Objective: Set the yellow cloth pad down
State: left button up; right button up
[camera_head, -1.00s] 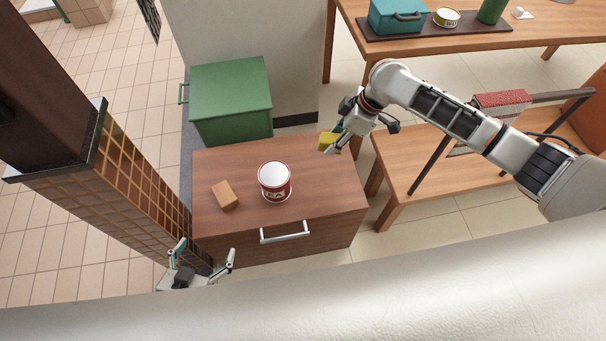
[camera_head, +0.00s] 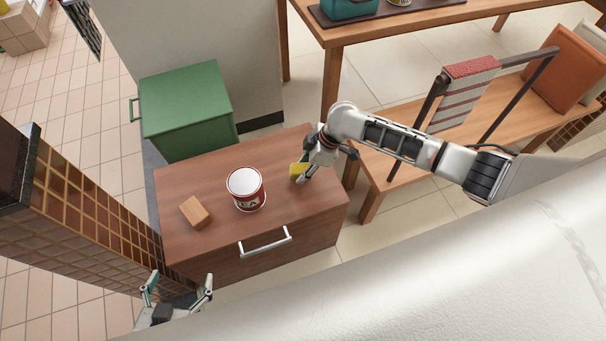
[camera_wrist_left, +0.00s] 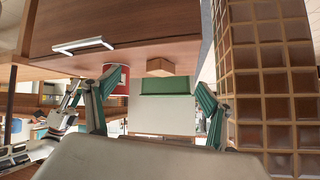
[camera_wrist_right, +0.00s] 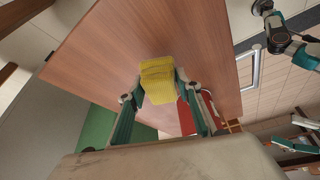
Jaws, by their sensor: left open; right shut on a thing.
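The yellow cloth pad (camera_head: 298,170) is held in my right gripper (camera_head: 303,171), over the right part of the brown cabinet top (camera_head: 285,205). In the right wrist view the yellow pad (camera_wrist_right: 158,80) sits between both fingertips, with the wooden top behind it. Whether the pad touches the top I cannot tell. My left gripper (camera_head: 180,288) is open and empty, in front of the cabinet's left front corner. In the left wrist view its two fingers (camera_wrist_left: 157,95) are spread apart.
A red and white tin (camera_head: 246,190) stands mid-cabinet, with a brown block (camera_head: 195,212) to its left. A green box (camera_head: 188,105) is behind. A tiled pillar (camera_head: 85,205) stands left, a wooden bench (camera_head: 395,165) right. The cabinet's front right top is clear.

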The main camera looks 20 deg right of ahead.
notch_tip(320, 180, down, 3)
jog(key=shift+s+f+b, duration=0.15)
jog(key=shift+f+b, duration=0.05)
jog(key=shift+b, duration=0.25)
jog(key=shift+f, duration=0.15)
jog(key=shift+r, duration=0.2)
jog(key=shift+f, duration=0.2)
jog(key=o, duration=1.3)
jog(key=shift+c, duration=0.2)
